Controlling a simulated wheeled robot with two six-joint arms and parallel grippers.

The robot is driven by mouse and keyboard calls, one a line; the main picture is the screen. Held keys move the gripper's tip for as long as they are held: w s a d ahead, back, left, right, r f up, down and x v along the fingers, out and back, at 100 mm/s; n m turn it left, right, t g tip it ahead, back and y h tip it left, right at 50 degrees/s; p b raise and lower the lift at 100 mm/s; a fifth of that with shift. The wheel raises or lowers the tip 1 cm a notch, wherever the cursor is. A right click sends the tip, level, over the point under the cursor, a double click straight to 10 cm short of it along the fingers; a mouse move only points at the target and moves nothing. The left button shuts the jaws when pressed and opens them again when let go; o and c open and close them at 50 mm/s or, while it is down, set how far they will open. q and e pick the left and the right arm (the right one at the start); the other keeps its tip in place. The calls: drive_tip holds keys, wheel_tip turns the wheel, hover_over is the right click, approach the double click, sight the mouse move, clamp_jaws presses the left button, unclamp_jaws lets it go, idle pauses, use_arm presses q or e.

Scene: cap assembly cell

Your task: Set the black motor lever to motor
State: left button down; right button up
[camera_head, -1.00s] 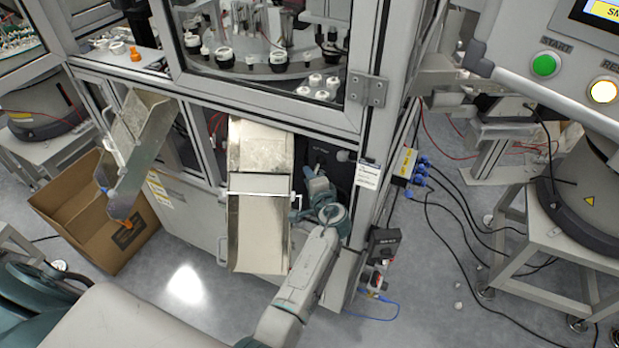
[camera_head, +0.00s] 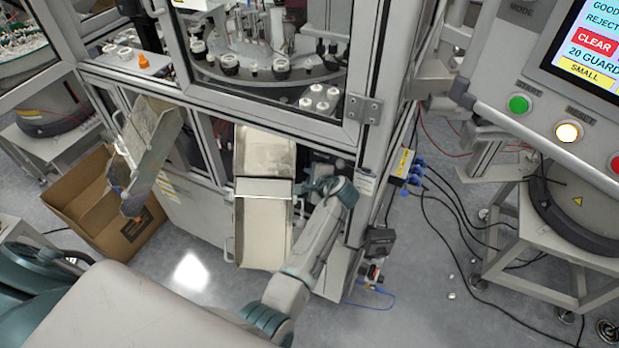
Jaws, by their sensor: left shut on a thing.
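A dark panel (camera_head: 322,167) sits in the machine's front, just right of the metal chute. My left arm reaches up to it from the bottom of the picture. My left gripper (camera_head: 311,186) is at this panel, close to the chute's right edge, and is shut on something. The fingers are small and partly covered by my own wrist. The black motor lever cannot be made out separately; the wrist and gripper cover that part of the panel. Any lever marking is too small to read. My right gripper is not in view.
The metal chute (camera_head: 265,232) stands close left of my gripper. A second chute (camera_head: 152,160) hangs over a cardboard box (camera_head: 97,212). A frame post (camera_head: 378,130) and a small dark box (camera_head: 379,241) are to the right. Cables cross the floor; an operator panel (camera_head: 545,90) is upper right.

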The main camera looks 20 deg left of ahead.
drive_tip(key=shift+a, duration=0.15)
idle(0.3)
use_arm(q)
drive_tip(key=c, duration=1.2)
unclamp_jaws()
drive_tip(key=shift+a, duration=0.1)
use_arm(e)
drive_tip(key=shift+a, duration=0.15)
use_arm(q)
drive_tip(key=shift+o, duration=0.2)
